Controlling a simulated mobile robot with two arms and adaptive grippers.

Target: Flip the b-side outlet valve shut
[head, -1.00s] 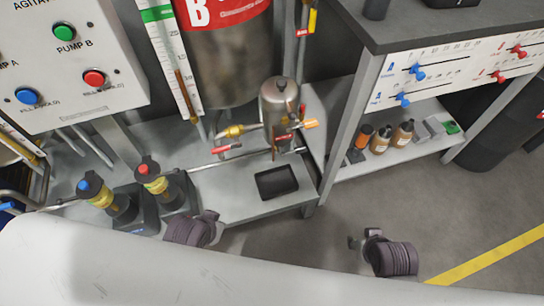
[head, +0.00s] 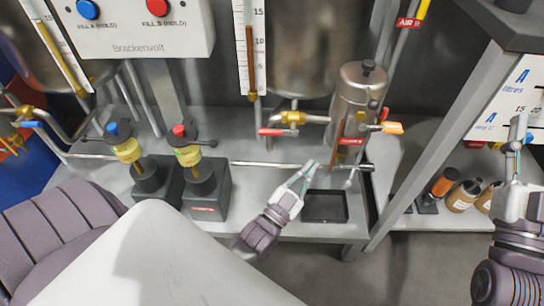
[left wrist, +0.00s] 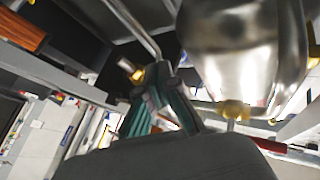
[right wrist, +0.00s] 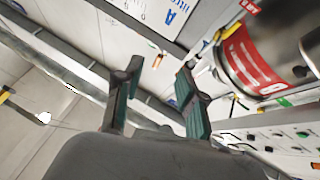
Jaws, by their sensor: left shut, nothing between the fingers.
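The b-side outlet valve is a brass body (head: 291,117) under the right-hand steel tank. Its red lever (head: 272,132) points left, roughly level in the head view. My left gripper (head: 308,172) is shut and empty, in front of and below the valve, apart from it in the picture. In the left wrist view its fingers (left wrist: 160,75) are close together. A brass fitting (left wrist: 235,110) under a steel tank and a red bar, likely the lever (left wrist: 272,146), show to their right. My right gripper (head: 517,135) is open and empty at the far right.
A horizontal pipe (head: 265,164), black tray (head: 325,206) and two pumps with blue (head: 112,128) and red (head: 180,130) knobs are nearby. Bottles (head: 463,195) sit on the right shelf.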

